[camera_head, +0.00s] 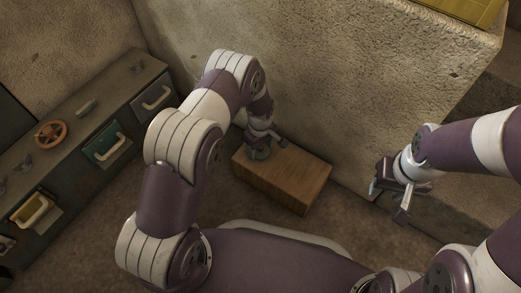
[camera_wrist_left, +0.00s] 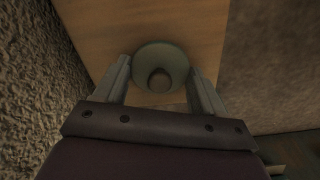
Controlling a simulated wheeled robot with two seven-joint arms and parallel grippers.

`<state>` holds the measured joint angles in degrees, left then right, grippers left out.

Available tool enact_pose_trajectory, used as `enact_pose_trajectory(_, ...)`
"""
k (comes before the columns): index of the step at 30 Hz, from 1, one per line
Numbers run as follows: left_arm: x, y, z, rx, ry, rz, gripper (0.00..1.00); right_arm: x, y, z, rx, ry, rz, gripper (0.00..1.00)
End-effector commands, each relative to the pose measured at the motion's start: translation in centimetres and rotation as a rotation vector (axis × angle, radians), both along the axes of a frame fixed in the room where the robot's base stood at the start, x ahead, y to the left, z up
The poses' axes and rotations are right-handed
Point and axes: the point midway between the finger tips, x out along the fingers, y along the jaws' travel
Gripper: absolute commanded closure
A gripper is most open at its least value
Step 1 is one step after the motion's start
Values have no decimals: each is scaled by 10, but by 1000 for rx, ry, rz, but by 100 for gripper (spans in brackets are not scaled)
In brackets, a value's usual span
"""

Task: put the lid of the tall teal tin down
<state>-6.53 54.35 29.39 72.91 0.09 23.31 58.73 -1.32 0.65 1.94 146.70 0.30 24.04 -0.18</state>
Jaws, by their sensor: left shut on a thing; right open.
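My left gripper (camera_head: 264,146) is low over a wooden block (camera_head: 296,181), pointing down. In the left wrist view its two fingers (camera_wrist_left: 160,72) are on either side of a round grey-green lid (camera_wrist_left: 145,57) with a darker round knob-like middle. The gripper is shut on this lid. The lid shows only as a small greenish patch (camera_head: 257,152) in the head view, at the block's left end; I cannot tell whether it touches the block. I cannot make out a tall teal tin apart from it. My right gripper (camera_head: 388,201) is open and empty, to the right.
A dark cabinet (camera_head: 66,122) along the left has an orange handwheel (camera_head: 51,133), a teal drawer (camera_head: 104,144) and an open yellow drawer (camera_head: 35,212). A rough stone wall (camera_head: 320,80) stands behind the block. The block's right part is bare.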

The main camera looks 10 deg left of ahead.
Motion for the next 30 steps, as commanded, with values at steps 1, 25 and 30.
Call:
enact_pose_trajectory(1,0,0,3,0,-1,0,58,0,0,3,0,-2,0,57)
enact_pose_trajectory(25,0,0,49,0,-2,0,5,0,0,38,0,-2,0,57)
enact_pose_trajectory(30,0,0,94,0,-1,0,5,0,0,68,0,-2,0,57)
